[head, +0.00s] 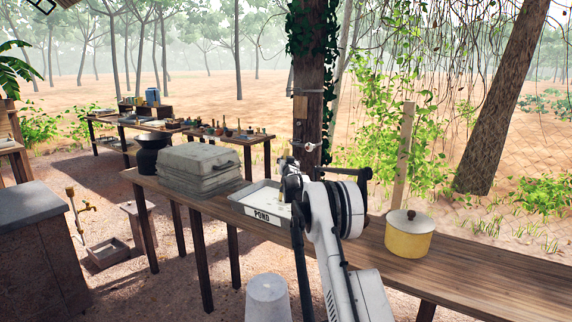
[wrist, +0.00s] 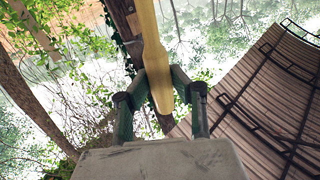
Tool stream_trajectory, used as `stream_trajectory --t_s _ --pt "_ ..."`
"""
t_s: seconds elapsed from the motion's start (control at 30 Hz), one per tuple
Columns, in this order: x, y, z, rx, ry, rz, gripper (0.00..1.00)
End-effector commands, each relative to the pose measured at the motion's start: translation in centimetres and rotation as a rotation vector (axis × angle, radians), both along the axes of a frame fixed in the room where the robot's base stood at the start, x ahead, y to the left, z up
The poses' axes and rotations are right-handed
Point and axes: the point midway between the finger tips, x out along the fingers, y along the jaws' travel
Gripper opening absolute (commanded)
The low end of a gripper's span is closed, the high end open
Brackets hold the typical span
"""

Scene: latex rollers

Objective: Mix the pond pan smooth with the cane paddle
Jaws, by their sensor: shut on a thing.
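The pond pan (head: 262,216) is a shallow pale tray marked POND on its front wall, standing on the long wooden table. Pale contents show in it; my arm covers its right part. In the wrist view my gripper (wrist: 158,84) is shut on a long, flat, yellowish paddle (wrist: 151,35), which I take to be the cane paddle. The paddle runs between the two green fingers, one end showing just below the fingertips.
A yellow lidded pot (head: 408,238) stands to the right. A vine-covered post (head: 312,120) rises behind the table. The table's right end (head: 500,275) is clear.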

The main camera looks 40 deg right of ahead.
Motion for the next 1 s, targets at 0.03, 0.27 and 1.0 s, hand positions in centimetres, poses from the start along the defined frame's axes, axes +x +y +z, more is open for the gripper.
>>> stream_trajectory --t_s 0.03,0.27,1.0 --pt "0.0 0.0 0.5 0.000 0.000 0.000 0.00" --pt "0.0 0.0 2.1 0.001 0.000 0.000 0.00" --pt "0.0 0.0 4.2 0.000 0.000 0.000 0.00"
